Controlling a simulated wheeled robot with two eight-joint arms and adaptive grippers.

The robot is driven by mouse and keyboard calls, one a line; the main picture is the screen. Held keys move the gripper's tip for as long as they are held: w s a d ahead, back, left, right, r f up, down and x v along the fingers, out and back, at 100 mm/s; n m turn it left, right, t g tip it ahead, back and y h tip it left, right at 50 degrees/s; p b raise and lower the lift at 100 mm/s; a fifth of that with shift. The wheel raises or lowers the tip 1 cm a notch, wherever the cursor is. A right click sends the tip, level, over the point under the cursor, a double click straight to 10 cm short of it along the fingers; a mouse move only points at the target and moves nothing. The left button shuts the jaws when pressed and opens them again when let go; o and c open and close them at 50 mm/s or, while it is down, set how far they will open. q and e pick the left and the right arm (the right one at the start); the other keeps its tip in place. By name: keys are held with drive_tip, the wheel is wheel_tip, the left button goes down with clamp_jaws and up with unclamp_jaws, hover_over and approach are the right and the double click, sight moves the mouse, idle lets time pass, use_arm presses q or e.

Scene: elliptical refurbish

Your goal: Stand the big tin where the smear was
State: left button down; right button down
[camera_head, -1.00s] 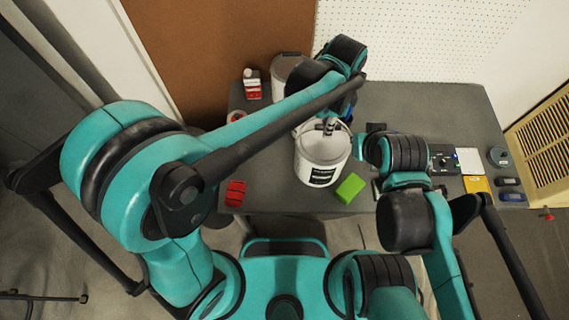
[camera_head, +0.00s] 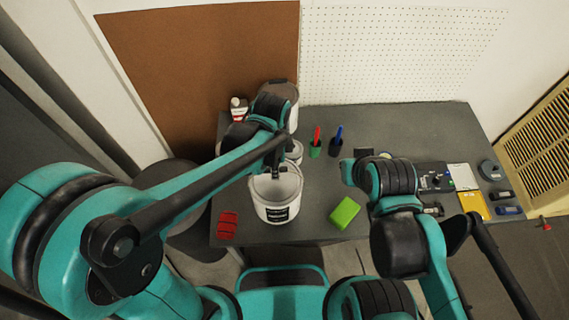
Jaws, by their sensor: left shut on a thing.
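A pale tin with a black label (camera_head: 277,209) is upright over the front left part of the grey table (camera_head: 310,232). My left gripper (camera_head: 277,172) reaches over it from behind and is shut on its upper rim. I cannot tell whether its base touches the table. A second pale tin (camera_head: 291,98) stands at the back, partly hidden by my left arm. No smear shows; the tabletop under the held tin is hidden. My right gripper (camera_head: 349,172) is over the middle of the table, right of the tin, its fingers unclear.
A green sponge (camera_head: 344,213) lies right of the tin, and a red object (camera_head: 228,224) lies left. Cups with a red pen (camera_head: 316,142) and a blue pen (camera_head: 337,142) stand behind. A bottle (camera_head: 238,108) is at the back left. Devices and a yellow pad (camera_head: 473,205) lie right.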

sight(276, 188)
use_arm(q)
drive_tip(key=shift+f+b, duration=0.65)
drive_tip(key=shift+f, duration=1.35)
drive_tip(key=c, duration=1.9)
unclamp_jaws()
drive_tip(key=shift+f, duration=0.2)
drive_tip(key=shift+c, duration=0.2)
drive_tip(key=o, duration=0.4)
drive_tip(key=shift+r, duration=0.1)
drive_tip(key=shift+r, duration=0.1)
